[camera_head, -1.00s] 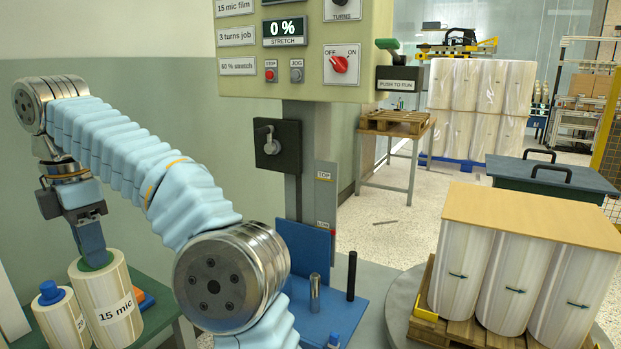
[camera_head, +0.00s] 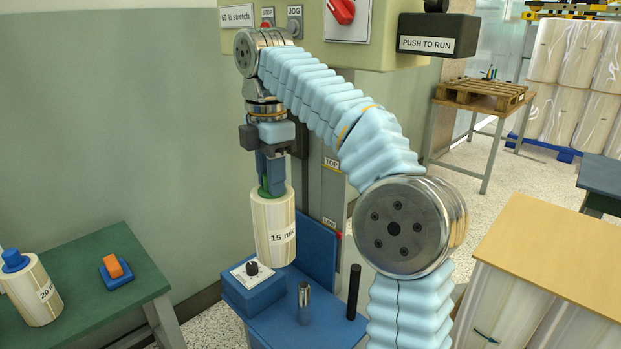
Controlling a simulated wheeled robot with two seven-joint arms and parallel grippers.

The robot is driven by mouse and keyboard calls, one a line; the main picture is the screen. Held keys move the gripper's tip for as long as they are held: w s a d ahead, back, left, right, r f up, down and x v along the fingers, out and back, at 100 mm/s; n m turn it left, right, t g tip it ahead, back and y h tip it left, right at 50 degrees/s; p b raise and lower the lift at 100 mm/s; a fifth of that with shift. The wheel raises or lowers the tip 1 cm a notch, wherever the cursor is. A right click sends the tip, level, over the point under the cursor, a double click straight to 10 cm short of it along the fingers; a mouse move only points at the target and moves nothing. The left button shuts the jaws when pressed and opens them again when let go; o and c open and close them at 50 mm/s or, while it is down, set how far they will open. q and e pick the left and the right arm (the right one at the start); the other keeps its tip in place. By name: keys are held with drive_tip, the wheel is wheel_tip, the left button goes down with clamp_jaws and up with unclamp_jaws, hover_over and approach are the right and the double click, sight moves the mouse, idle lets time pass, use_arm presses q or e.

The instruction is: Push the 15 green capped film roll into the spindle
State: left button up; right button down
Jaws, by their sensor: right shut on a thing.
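My right gripper (camera_head: 271,186) is shut on the green cap at the top of the 15 mic film roll (camera_head: 270,232). The roll is cream, striped and upright, with a "15 mic" label partly turned to the right. A short metal post (camera_head: 304,302), which looks like the spindle, stands on the blue base to the right of the roll. A black rod (camera_head: 353,292) stands further right. My left gripper is not in view.
A green table (camera_head: 95,285) at left holds a 20 mic roll (camera_head: 32,292) with a blue cap and a blue block with an orange top (camera_head: 115,270). A wrapped pallet load with a wooden top sheet (camera_head: 560,265) stands at right. My arm crosses above the blue base.

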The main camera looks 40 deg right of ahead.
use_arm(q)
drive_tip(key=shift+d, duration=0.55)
use_arm(e)
drive_tip(key=s+d+f+n, duration=0.2)
drive_tip(key=d, duration=0.3)
drive_tip(key=shift+s+d, duration=0.15)
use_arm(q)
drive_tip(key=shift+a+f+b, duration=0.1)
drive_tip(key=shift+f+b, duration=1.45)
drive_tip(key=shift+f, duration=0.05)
use_arm(e)
drive_tip(key=shift+f, duration=2.25)
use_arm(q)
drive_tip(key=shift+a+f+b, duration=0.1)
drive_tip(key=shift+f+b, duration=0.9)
use_arm(e)
drive_tip(key=shift+f, duration=1.4)
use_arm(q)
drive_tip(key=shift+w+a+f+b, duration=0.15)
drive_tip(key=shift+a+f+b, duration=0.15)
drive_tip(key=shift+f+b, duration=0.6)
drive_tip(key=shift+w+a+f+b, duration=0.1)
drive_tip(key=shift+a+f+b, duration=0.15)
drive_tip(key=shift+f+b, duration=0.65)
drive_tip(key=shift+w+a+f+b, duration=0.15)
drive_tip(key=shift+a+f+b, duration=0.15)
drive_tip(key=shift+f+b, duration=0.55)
use_arm(e)
wheel_tip(320, 180, down, 8)
